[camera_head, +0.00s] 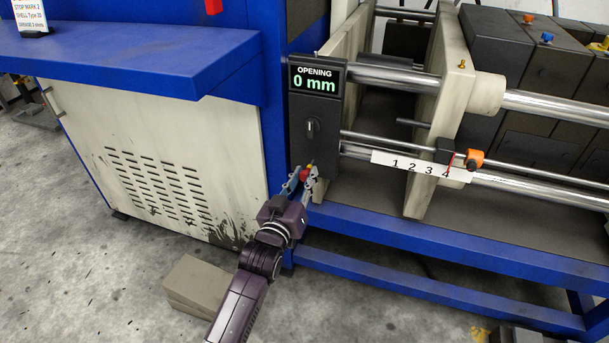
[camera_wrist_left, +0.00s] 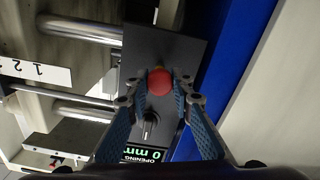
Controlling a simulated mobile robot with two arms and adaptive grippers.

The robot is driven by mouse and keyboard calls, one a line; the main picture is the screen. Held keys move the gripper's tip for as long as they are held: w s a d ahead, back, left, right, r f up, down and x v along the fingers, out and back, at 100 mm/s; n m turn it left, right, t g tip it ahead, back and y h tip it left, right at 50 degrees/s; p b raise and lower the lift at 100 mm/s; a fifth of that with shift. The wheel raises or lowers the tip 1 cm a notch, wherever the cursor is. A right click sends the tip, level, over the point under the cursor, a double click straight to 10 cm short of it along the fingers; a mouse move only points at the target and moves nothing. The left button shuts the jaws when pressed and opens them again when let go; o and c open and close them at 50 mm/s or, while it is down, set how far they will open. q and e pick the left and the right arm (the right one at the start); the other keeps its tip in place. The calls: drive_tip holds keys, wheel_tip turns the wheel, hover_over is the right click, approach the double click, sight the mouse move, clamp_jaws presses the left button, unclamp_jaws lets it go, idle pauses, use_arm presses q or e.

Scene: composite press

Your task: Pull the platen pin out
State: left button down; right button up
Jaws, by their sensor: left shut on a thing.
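The platen pin has a round red knob (camera_head: 306,174) at the lower end of the dark control panel (camera_head: 312,155). The knob also shows in the left wrist view (camera_wrist_left: 160,81), in front of the panel face. My left gripper (camera_head: 304,180) comes up from below and is shut on the knob, with one blue-padded finger on each side. In the left wrist view its fingertips (camera_wrist_left: 160,88) flank the knob. The pin's shaft is mostly hidden behind the knob and fingers. My right gripper is not in view.
The panel display (camera_head: 316,79) reads "OPENING 0 mm", above a rotary switch (camera_head: 311,127). A numbered scale (camera_head: 420,167) and steel rods lie to the right. A blue ledge (camera_head: 130,50) juts out at left. A grey block (camera_head: 197,285) lies on the floor beside my arm.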

use_arm(q)
drive_tip(key=c, duration=1.7)
unclamp_jaws()
drive_tip(key=shift+o, duration=0.2)
drive_tip(key=shift+s, duration=0.1)
drive_tip(key=v, duration=1.2)
